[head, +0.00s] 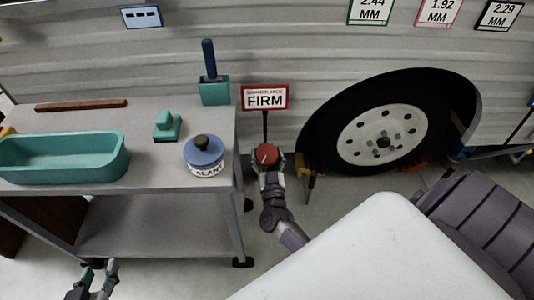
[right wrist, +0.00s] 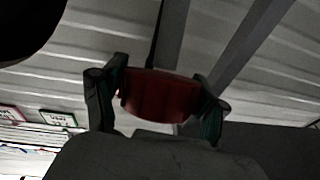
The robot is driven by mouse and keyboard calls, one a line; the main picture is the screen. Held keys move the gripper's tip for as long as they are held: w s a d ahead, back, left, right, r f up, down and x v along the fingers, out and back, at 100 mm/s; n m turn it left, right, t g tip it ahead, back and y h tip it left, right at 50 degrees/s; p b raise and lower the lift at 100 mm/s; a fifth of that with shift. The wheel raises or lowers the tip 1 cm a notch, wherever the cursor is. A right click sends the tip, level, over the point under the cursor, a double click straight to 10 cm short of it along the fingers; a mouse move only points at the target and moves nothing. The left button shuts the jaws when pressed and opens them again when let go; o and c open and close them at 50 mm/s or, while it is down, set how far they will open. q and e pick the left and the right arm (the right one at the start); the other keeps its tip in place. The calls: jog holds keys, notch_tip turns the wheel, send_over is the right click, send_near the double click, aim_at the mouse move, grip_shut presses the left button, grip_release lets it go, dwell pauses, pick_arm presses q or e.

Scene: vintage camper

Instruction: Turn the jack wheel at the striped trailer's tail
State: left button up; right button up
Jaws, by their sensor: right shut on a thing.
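The red jack wheel (head: 267,154) sits below the FIRM sign, beside the trailer's side, with a pale mark on its top. My right gripper (head: 268,160) is shut on it. In the right wrist view the red wheel (right wrist: 160,96) lies between both fingers of the right gripper (right wrist: 163,100), one on each side. My left gripper (head: 93,284) is at the lower left, low in front of the cart, with its fingers apart and nothing between them. The trailer's ribbed grey side (head: 220,40) fills the back.
A grey cart (head: 150,185) stands at the left with a teal tray (head: 60,160), a blue lidded pot (head: 204,158) and a teal block (head: 167,127). The red-framed FIRM sign (head: 265,97) is just behind the jack wheel. The trailer tyre (head: 330,135) is to the right.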

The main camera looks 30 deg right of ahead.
jog(key=shift+a+f, duration=0.1)
jog(key=o, duration=1.2)
jog(key=shift+c, duration=0.2)
jog(key=v, duration=1.2)
